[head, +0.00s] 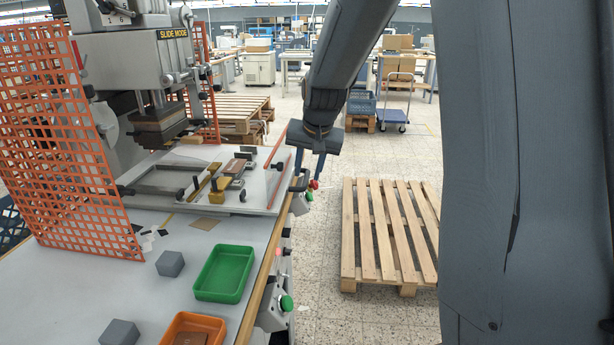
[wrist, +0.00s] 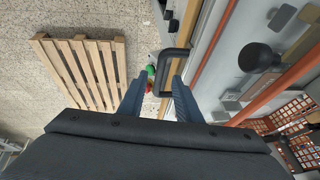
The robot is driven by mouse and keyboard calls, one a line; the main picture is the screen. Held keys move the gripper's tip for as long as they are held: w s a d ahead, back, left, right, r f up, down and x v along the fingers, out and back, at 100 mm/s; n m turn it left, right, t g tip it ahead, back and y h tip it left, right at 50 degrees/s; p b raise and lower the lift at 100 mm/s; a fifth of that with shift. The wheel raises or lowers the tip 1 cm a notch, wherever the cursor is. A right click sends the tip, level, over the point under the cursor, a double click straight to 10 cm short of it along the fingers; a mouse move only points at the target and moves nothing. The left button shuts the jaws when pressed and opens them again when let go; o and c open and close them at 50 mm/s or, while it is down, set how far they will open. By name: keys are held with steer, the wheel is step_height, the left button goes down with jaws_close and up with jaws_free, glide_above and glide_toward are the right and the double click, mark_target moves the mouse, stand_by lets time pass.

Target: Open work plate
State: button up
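My gripper (head: 308,178) points down beside this edge. In the wrist view my two blue-grey fingers (wrist: 158,88) are apart, with the handle's near end between or just beyond their tips. I cannot tell whether they touch it.
The stamping head (head: 160,122) hangs above the plate's rear, beside an orange mesh guard (head: 60,140). A green tray (head: 224,274), an orange tray (head: 193,325) and grey blocks (head: 170,264) stand on the bench. Red and green buttons (wrist: 150,78) sit near the handle. A wooden pallet (head: 385,235) lies on the floor.

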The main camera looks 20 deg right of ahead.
steer(key=shift+b+v, duration=0.5)
steer(key=shift+v, duration=2.15)
steer(key=s+a+f+n+g, duration=0.2)
steer(key=s+f, duration=0.5)
steer(key=s, duration=0.4)
steer(key=s+a+f+n+g, duration=0.1)
steer(key=s+a+f+n, duration=0.2)
steer(key=s+f, duration=0.4)
steer(key=s, duration=0.5)
steer(key=shift+s+f+g, duration=0.15)
steer(key=shift+s+g, duration=0.2)
steer(key=shift+g, duration=0.05)
